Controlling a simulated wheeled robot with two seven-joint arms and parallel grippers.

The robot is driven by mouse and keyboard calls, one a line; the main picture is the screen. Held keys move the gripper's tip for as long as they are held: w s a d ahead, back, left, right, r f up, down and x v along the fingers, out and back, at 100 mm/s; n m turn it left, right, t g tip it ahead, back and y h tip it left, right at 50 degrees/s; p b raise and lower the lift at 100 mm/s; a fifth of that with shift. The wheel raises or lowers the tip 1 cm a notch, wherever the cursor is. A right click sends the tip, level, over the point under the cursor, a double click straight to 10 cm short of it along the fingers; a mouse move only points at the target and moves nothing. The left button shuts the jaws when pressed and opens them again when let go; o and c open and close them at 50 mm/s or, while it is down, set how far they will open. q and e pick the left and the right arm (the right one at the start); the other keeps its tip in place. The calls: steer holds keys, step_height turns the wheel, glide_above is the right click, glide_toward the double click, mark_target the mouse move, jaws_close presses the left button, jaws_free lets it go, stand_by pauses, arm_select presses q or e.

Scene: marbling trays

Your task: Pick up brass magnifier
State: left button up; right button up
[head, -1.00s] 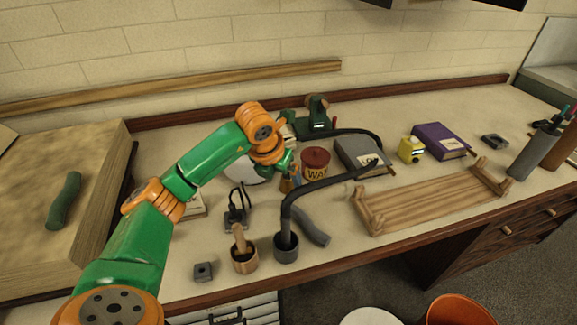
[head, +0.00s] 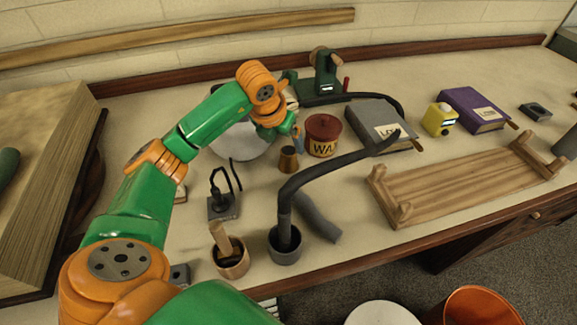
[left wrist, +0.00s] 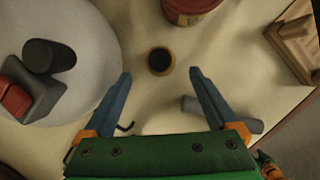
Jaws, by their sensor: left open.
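The brass magnifier (head: 288,160) looks like a small dark brass cup, upright on the bench between a white round thing and a red-lidded tin. In the left wrist view the magnifier (left wrist: 160,61) shows from above as a dark disc with a brass rim. My left gripper (head: 292,132) is above and behind it in the head view. In the left wrist view the gripper's blue fingers (left wrist: 160,78) are wide apart, with the magnifier just beyond the tips, midway between them. Nothing is held. My right gripper is out of view.
The white round thing (head: 240,145) and the red-lidded tin (head: 323,138) flank the magnifier closely. A black bent arm (head: 330,174) rises from a grey cup (head: 285,245) in front. A wire tool (head: 222,205), a grey rod (head: 318,217) and a wooden rack (head: 465,180) stand nearby.

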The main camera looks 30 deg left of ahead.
mark_target(288, 151)
arm_select(q)
steer(key=p+x, duration=0.1)
steer(key=x, duration=0.6)
steer(key=shift+w+p, duration=0.2)
steer(key=shift+p, duration=0.1)
jaws_close()
